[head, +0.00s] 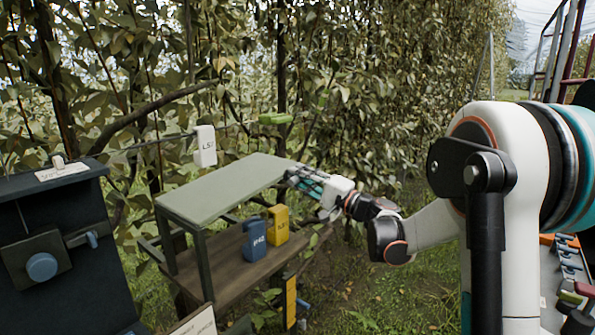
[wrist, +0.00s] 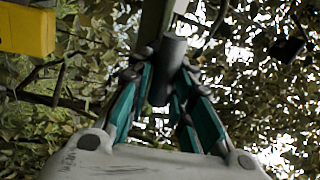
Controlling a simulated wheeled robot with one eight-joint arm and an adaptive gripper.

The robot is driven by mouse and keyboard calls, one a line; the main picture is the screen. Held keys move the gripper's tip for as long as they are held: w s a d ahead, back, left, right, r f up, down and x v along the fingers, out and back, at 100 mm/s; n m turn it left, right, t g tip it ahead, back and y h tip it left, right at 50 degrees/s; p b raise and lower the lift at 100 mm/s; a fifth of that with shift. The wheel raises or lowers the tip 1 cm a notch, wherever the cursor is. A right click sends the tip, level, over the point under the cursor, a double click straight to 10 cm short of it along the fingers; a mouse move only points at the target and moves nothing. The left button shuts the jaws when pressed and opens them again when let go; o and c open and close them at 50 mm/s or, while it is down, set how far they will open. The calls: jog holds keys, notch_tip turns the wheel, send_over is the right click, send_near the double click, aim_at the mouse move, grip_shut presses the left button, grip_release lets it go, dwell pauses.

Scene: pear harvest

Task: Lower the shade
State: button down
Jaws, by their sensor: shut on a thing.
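The shade (head: 225,185) is a flat grey-green panel on dark posts, standing above a brown shelf in the head view. It looks slightly tilted. My gripper (head: 293,178) is at the panel's right end, at about its height. In the wrist view my gripper's teal fingers (wrist: 165,75) are shut on a dark round handle (wrist: 172,52). In the head view the handle is hidden by my fingers.
A blue box (head: 255,240) and a yellow box (head: 278,226) stand on the shelf (head: 225,268) under the shade. A white tag box (head: 205,146) hangs behind it. A dark cabinet with a blue knob (head: 41,267) is at left. Leafy branches fill the back.

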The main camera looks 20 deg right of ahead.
jog(key=shift+f+m+b, duration=0.65)
jog(key=shift+f+m, duration=0.15)
jog(key=shift+f, duration=0.85)
jog(key=shift+h, duration=0.3)
jog(key=c, duration=1.5)
grip_release()
jog(key=shift+d+f, duration=0.1)
jog(key=shift+s, duration=0.1)
jog(key=v, duration=1.1)
jog(key=shift+s+d+f, duration=0.2)
jog(key=shift+s, duration=0.15)
